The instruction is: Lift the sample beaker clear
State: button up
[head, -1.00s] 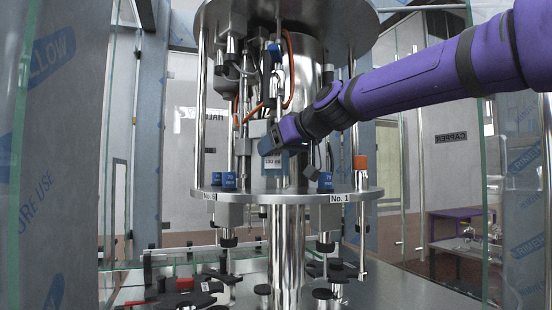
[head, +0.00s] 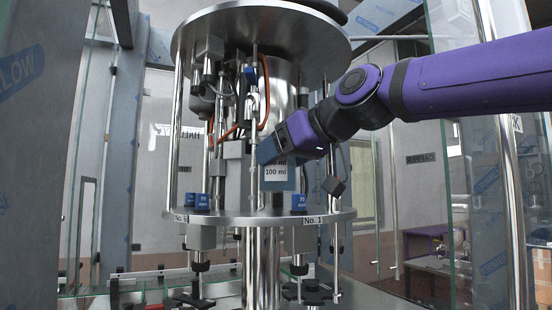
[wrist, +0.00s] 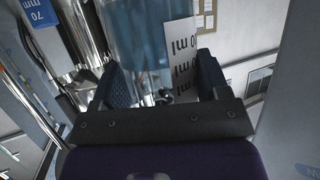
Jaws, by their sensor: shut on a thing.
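The sample beaker (head: 276,175) is a bluish clear vessel with a white label reading "100 ml". In the head view it is in front of the steel column, with its lower end seeming a little above the round steel plate. My gripper (head: 270,152) reaches it from the right and is shut on its upper part. In the wrist view the beaker (wrist: 140,35) stands between the two dark fingers of my gripper (wrist: 160,75), its label near the right finger. The beaker's far side is hidden.
The round steel plate (head: 240,219) carries blue "70 mm" blocks (head: 298,202) at its edge. Rods, nozzles and an orange hose (head: 229,133) crowd behind and left of the beaker. A large steel disc (head: 265,20) overhangs from above. Glass panels stand at both sides.

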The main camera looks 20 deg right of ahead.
aim_at(292, 171)
dwell(0.4)
jog(key=shift+f, duration=1.9)
jog(key=shift+f, duration=0.1)
jog(key=s+a, duration=0.2)
jog(key=s, duration=0.6)
jog(key=s+a, duration=0.3)
jog(key=s, duration=0.5)
dwell(0.7)
